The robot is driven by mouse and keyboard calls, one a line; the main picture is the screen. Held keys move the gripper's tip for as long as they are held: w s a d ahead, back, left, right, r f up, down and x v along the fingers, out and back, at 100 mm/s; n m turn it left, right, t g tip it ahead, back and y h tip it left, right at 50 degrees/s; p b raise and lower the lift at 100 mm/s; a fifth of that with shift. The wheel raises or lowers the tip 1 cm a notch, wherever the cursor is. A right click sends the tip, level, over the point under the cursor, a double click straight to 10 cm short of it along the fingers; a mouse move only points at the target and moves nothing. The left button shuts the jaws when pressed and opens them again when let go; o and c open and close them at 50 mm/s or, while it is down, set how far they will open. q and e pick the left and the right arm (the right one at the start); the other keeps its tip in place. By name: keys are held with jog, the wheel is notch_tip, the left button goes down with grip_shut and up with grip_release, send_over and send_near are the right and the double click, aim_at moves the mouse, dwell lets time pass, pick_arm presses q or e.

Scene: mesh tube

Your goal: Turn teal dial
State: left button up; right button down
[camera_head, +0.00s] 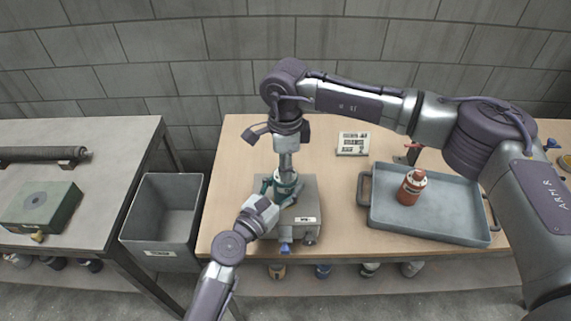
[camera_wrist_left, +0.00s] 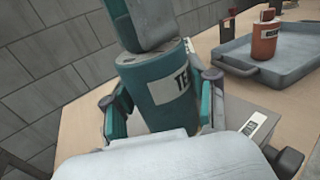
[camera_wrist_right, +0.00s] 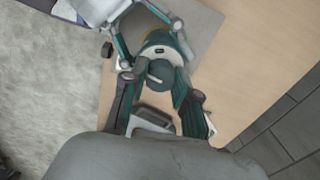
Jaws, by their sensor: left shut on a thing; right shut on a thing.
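A teal canister (camera_head: 287,184) with a white label, partly readable as "TE", stands upright on a grey box (camera_head: 307,211); the label shows in the left wrist view (camera_wrist_left: 165,88). My left gripper (camera_head: 276,189) is shut around the canister body from the front left, one finger on each side.
A blue-grey tray (camera_head: 385,222) holding a red-brown canister (camera_head: 411,188) stands at the right. A small sign (camera_head: 353,143) stands behind. An open grey bin (camera_head: 165,215) is left of the table. A side bench (camera_head: 100,140) carries a green box (camera_head: 42,207).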

jog(key=shift+w, duration=0.1)
dwell(0.4)
jog(key=c, duration=0.9)
grip_release()
jog(key=shift+o, duration=0.2)
notch_tip(320, 180, up, 12)
pick_arm(q)
jog(key=o, duration=1.3)
jog(key=shift+o, duration=0.2)
jog(key=shift+s, duration=0.15)
